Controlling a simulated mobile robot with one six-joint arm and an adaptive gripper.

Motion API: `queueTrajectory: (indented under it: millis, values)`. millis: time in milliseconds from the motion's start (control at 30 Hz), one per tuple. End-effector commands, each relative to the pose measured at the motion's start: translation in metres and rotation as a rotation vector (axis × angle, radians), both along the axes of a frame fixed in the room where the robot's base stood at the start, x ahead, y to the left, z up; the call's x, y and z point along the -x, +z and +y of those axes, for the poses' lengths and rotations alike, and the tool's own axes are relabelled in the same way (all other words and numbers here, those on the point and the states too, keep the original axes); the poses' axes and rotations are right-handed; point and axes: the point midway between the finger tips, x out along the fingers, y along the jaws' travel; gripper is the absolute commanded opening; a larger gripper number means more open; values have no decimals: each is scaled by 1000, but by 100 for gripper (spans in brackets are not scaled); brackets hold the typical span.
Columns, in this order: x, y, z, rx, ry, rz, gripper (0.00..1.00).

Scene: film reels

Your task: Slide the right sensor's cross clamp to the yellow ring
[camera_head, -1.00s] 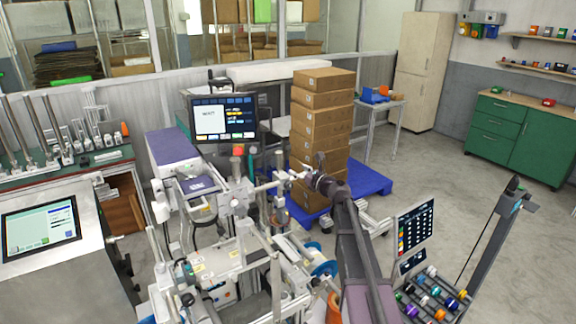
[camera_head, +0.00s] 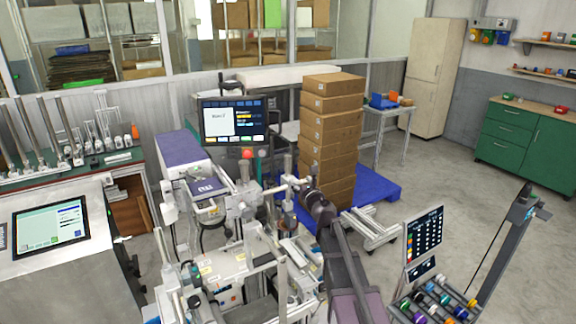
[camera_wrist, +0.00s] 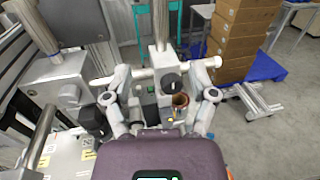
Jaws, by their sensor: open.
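My gripper (camera_wrist: 160,78) is open in the wrist view, its two fingers spread on either side of a grey cross clamp (camera_wrist: 158,62) with a black knob (camera_wrist: 170,82). The clamp sits where an upright metal rod (camera_wrist: 160,22) meets a light horizontal rod (camera_wrist: 205,63). A copper-coloured cylindrical piece (camera_wrist: 180,102), perhaps the sensor, is just below the knob. I cannot tell whether the fingers touch the clamp. In the head view, my gripper (camera_head: 303,188) is at the right end of this rod assembly, partly hidden by my wrist. I cannot make out the yellow ring.
The machine's monitor (camera_head: 234,119) stands behind the rods. Stacked cartons (camera_head: 332,125) on a blue pallet (camera_head: 378,187) are close behind my gripper. Another grey block (camera_wrist: 58,80) is at left in the wrist view. Open floor lies at right.

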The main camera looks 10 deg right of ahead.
Motion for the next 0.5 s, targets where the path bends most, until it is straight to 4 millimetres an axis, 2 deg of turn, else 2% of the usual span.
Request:
queueTrajectory:
  millis: [267, 500]
  values:
    - [-12, 0, 2, 0, 1, 0, 74]
    - [-40, 0, 7, 0, 1, 0, 74]
